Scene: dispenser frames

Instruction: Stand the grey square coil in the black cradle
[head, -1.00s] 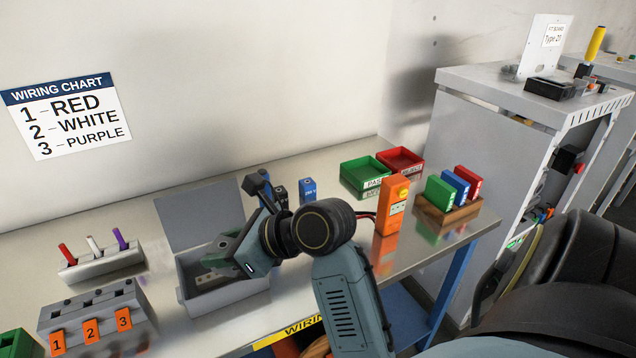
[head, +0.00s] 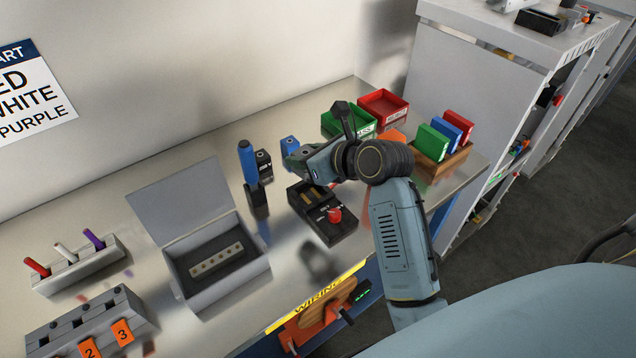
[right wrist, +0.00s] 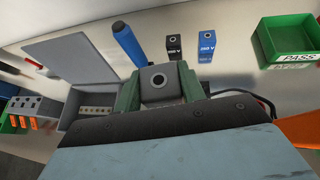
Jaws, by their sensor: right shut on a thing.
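My right gripper (head: 300,160) is shut on the grey square coil. In the right wrist view the coil (right wrist: 158,82) sits between the green fingers, its end with a round hole facing the camera. In the head view the coil is mostly hidden by the gripper. A black block with a recessed top and a red knob (head: 335,215), which looks like the cradle (head: 345,230), stands on the bench just below and in front of the gripper. The coil is held above the bench, apart from the cradle as far as I can tell. My left gripper is not in view.
A black block (head: 263,162) and a blue block (head: 289,144) stand behind. A blue-handled tool (head: 247,162) stands upright left of the cradle. An open grey box (head: 218,275) holds a perforated strip. Green (head: 345,122) and red (head: 382,105) trays lie at the back right.

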